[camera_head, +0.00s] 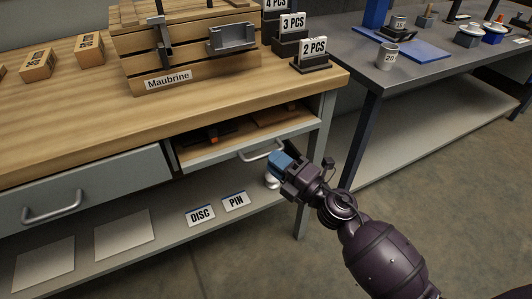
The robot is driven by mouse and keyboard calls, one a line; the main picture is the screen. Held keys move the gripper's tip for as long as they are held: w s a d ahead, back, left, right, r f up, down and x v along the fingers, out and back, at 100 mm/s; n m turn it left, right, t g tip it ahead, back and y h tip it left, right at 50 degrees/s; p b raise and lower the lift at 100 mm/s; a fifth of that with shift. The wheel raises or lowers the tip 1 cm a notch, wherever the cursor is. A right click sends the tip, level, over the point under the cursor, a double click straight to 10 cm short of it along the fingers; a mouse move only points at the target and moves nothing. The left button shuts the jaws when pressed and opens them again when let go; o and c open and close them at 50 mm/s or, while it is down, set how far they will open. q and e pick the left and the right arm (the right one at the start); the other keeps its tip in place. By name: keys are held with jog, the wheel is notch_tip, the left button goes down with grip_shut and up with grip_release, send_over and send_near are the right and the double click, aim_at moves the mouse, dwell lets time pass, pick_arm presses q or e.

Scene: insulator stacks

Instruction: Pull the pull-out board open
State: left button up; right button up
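The pull-out board (212,158) is under the wooden bench top, right of the grey drawer. Its grey front edge carries a curved metal handle (258,153). An opening above this edge shows a dark and orange item (212,135) and a brown wooden piece inside. My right gripper (280,163) is at the right end of the handle, with its blue end towards it. I cannot tell whether it touches the handle or how far its fingers are apart. My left gripper is not in view.
A closed grey drawer (90,187) with a handle is on the left. The lower shelf holds DISC (200,215) and PIN (235,201) signs and pale sheets. A bench leg (304,215) stands behind my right gripper. A dark table (430,75) is on the right. Floor in front is clear.

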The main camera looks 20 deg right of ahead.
aim_at(266, 153)
jog(key=shift+x, duration=1.85)
grip_shut()
